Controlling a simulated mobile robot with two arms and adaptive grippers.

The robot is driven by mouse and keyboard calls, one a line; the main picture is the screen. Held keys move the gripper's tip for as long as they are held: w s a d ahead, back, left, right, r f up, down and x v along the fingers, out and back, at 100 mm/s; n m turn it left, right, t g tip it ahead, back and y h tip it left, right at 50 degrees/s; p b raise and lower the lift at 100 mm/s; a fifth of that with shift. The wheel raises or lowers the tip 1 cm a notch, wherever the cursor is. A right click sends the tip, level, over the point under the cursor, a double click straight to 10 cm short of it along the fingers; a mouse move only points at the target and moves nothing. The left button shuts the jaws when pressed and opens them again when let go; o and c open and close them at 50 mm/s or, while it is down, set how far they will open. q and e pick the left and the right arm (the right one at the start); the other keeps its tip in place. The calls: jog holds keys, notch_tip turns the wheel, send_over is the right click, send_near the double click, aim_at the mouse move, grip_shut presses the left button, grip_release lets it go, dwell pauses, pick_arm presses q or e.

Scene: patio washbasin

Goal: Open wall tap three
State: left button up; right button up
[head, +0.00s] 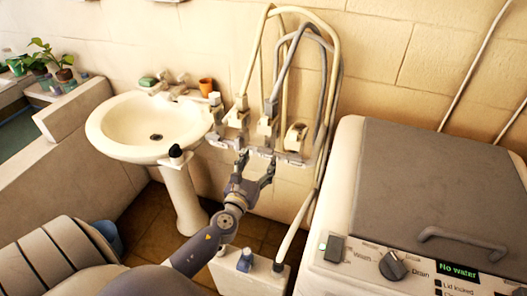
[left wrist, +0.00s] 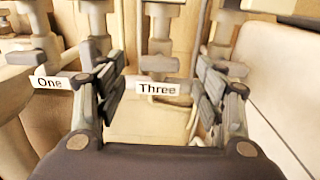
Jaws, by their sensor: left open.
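Wall tap three is a pale tap (left wrist: 160,48) on the wall. Its white label "Three" (left wrist: 158,89) hangs below it in the left wrist view. In the head view, several taps with hoses form a row on the wall, and a tap (head: 267,125) stands just above my left gripper (head: 257,163). My left gripper is open, and in the left wrist view its fingers (left wrist: 160,95) spread to either side of the label. Nothing is held between them. I cannot tell whether a finger touches the tap. My right gripper is not in view.
A tap labelled "One" (left wrist: 48,83) is left of the left finger, and another tap (left wrist: 225,55) is close on the right. A washbasin (head: 120,135) stands left. A washing machine (head: 390,190) showing "No water" stands right. Hoses (head: 330,110) loop above the taps.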

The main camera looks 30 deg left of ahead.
aim_at(264, 152)
pick_arm(q)
jog(key=x, duration=0.4)
jog(key=shift+w, duration=0.4)
jog(key=c, duration=1.1)
